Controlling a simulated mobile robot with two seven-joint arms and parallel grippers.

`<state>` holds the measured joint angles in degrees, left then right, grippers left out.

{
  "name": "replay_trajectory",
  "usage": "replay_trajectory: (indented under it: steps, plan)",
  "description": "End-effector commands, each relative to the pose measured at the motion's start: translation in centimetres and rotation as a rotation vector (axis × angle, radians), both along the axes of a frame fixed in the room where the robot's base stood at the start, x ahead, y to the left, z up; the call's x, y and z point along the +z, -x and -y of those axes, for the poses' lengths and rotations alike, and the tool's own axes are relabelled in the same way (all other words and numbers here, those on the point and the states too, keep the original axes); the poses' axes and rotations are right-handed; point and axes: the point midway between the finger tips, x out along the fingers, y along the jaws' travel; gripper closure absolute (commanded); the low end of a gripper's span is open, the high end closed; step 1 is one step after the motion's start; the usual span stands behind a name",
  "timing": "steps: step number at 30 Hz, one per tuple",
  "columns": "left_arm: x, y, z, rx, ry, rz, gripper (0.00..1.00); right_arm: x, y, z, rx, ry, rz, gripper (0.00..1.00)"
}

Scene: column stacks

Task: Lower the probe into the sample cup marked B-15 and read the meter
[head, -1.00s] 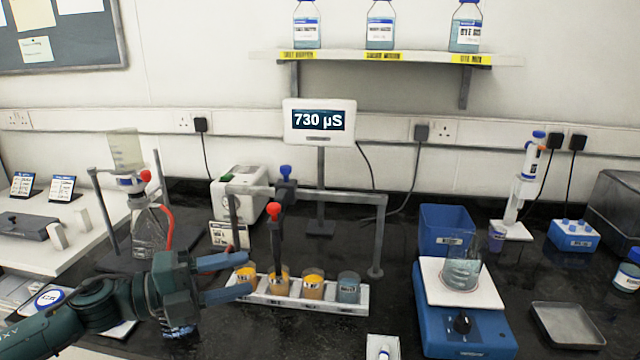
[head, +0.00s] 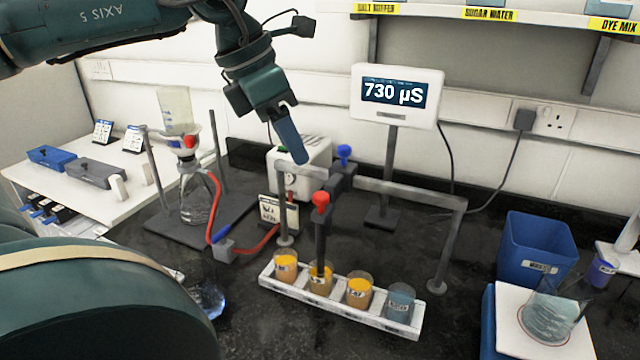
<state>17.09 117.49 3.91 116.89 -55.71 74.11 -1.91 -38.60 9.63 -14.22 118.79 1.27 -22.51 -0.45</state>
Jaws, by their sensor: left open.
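A white rack (head: 345,311) holds three cups of orange liquid, a left one (head: 286,268), a second (head: 320,284) and a third (head: 358,293), and a blue-grey cup (head: 400,303) at the right end. Their labels are too small to read. The probe (head: 320,238), a dark rod with a red knob, hangs from the grey stand bar, its lower end in the second cup. The meter (head: 395,95) reads 730 µS. My left gripper (head: 300,160) is open and empty, pointing down near the blue knob (head: 344,152); one finger shows clearly. My right gripper is not in view.
The stand's bar (head: 410,190) and posts frame the rack. A flask stand with red tubing (head: 217,200) is to the left. A blue bin (head: 540,248) and a beaker on a white plate (head: 555,315) are to the right. The black bench in front of the rack is clear.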

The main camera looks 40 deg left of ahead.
Motion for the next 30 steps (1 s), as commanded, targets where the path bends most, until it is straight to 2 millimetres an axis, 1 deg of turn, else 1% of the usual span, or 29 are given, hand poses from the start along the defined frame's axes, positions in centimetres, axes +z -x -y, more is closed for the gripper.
replay_trajectory:
  steps: [1, 6, 9, 12, 18, 27, 30]
  plan:
    - [-1.1, -0.3, 0.2, -0.001, 0.002, -0.007, 0.53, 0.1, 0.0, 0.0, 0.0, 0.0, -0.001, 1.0]
    - [-4.6, -1.5, 0.9, -0.002, 0.004, -0.007, 0.53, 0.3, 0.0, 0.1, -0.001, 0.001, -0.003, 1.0]
    - [-6.3, -2.2, 1.2, -0.001, 0.003, -0.006, 0.53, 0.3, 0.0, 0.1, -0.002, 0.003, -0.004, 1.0]
    - [-7.6, -2.7, 1.5, 0.0, 0.003, -0.005, 0.53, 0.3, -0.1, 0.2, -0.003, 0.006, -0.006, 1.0]
    - [-8.8, -3.2, 1.7, -0.001, 0.004, -0.001, 0.53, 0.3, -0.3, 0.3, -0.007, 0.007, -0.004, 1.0]
    - [-8.9, -3.3, 1.8, 0.0, 0.004, 0.0, 0.53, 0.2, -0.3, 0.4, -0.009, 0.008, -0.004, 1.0]
    - [-8.9, -3.3, 1.8, 0.0, 0.004, 0.0, 0.61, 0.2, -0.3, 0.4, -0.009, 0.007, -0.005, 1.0]
